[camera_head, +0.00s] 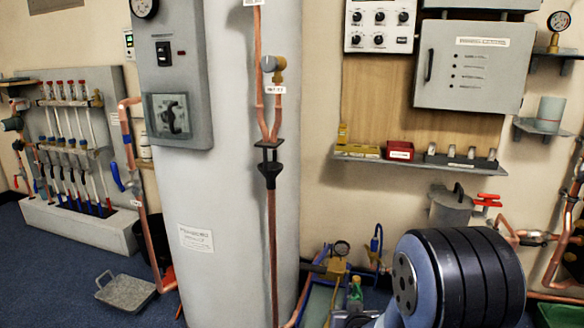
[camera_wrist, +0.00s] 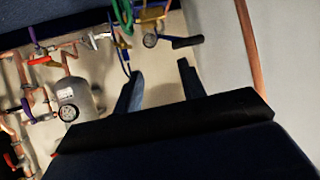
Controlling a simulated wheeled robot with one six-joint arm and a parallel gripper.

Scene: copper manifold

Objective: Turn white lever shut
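A small pale, whitish lever-like piece (camera_wrist: 101,37) shows on the copper pipework at the upper left of the wrist view. It is small and blurred, so I cannot tell for sure that it is the white lever or how its handle is turned. My gripper (camera_wrist: 160,87) shows in the wrist view with its two dark fingers spread apart and nothing between them. The pale piece lies beyond the fingers, to their left and apart from them. In the head view my banded arm covers the lower right, and my fingers cannot be made out.
Red levers (camera_head: 488,200) and a grey pot (camera_head: 450,208) stand near the wall behind my arm. A brass fitting with a gauge (camera_head: 341,249) is left of my arm. A tall white tank (camera_head: 225,190) stands left. A shelf (camera_head: 420,161) juts out above.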

